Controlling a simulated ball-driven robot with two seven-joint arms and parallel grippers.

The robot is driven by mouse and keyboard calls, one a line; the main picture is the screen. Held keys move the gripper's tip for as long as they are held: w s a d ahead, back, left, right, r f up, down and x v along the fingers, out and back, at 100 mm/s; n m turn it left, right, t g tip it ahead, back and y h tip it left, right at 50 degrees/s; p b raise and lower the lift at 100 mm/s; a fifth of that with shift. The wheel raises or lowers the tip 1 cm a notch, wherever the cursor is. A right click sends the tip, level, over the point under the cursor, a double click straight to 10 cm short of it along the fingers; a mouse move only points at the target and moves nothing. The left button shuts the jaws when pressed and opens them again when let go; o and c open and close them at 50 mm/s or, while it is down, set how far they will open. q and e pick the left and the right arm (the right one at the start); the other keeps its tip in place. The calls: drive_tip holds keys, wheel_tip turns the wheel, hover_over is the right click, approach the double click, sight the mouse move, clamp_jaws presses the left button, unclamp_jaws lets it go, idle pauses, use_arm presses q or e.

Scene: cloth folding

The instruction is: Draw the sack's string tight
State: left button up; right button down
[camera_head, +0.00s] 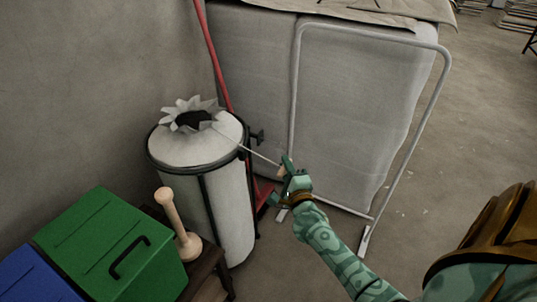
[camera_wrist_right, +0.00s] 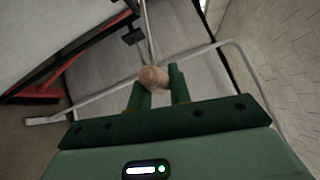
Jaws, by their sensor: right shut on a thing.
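The white sack (camera_head: 221,133) stands upright in a dark frame at the left of the head view. Its gathered, frilled mouth still shows a dark opening. A pale string (camera_head: 245,151) runs from the mouth to the right, straight, down to my right gripper (camera_head: 285,174). My right gripper is shut on a tan wooden toggle at the string's end. In the right wrist view the toggle (camera_wrist_right: 154,76) sits between the green fingers, and the string (camera_wrist_right: 149,35) leads away from it up the picture. My left gripper is not in view.
A green box (camera_head: 95,240) and a blue box (camera_head: 30,275) stand at lower left, beside a wooden mallet-like object (camera_head: 172,215). A grey metal frame (camera_head: 410,140) leans by a large wrapped block (camera_head: 350,100).

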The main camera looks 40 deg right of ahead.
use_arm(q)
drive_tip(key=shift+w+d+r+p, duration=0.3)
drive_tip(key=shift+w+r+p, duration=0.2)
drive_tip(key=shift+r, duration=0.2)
use_arm(e)
drive_tip(key=s, duration=0.1)
drive_tip(key=s+d, duration=0.1)
drive_tip(key=s, duration=0.1)
drive_tip(key=s+d, duration=0.1)
drive_tip(key=s, duration=0.1)
drive_tip(key=shift+s+d, duration=0.1)
drive_tip(key=shift+s, duration=0.15)
drive_tip(key=c, duration=1.3)
unclamp_jaws()
use_arm(q)
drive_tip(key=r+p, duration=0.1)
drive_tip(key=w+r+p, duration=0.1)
drive_tip(key=p, duration=0.1)
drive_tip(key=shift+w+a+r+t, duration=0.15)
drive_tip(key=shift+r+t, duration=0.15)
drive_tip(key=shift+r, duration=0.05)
use_arm(e)
drive_tip(key=v, duration=1.6)
drive_tip(key=shift+s+f, duration=0.15)
